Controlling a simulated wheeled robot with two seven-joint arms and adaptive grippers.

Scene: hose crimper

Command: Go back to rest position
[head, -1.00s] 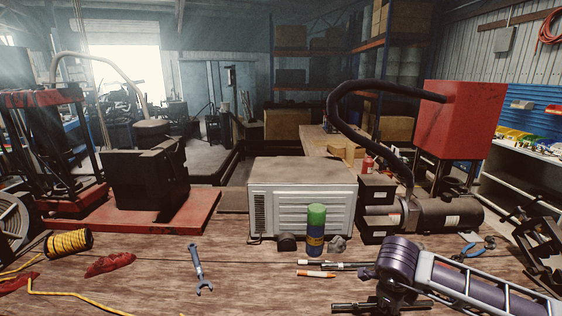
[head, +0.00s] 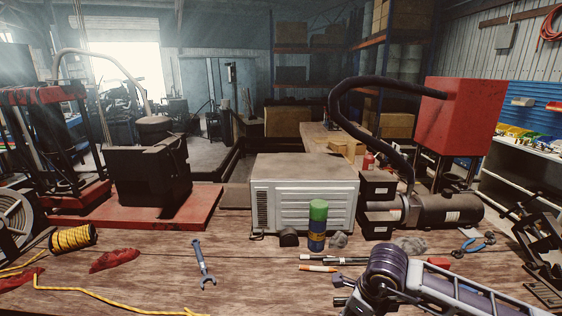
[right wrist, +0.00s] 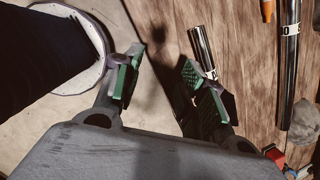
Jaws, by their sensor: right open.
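My right arm (head: 425,290) comes into the head view at the lower right, over the front of the workbench (head: 130,300). Its gripper is not clearly seen there. In the right wrist view my right gripper (right wrist: 163,70) is open, its two green-padded fingers apart with nothing between them. A silver metal tube (right wrist: 202,52) lies just beyond the right-hand finger; I cannot tell whether they touch. My left gripper is not in view.
A green-capped spray can (head: 317,226) stands before a grey metal box (head: 303,195). An orange marker (head: 317,268), a wrench (head: 203,264), red rags (head: 114,260), blue pliers (head: 474,244) and yellow rope (head: 72,239) lie about. The bench's middle front is mostly clear.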

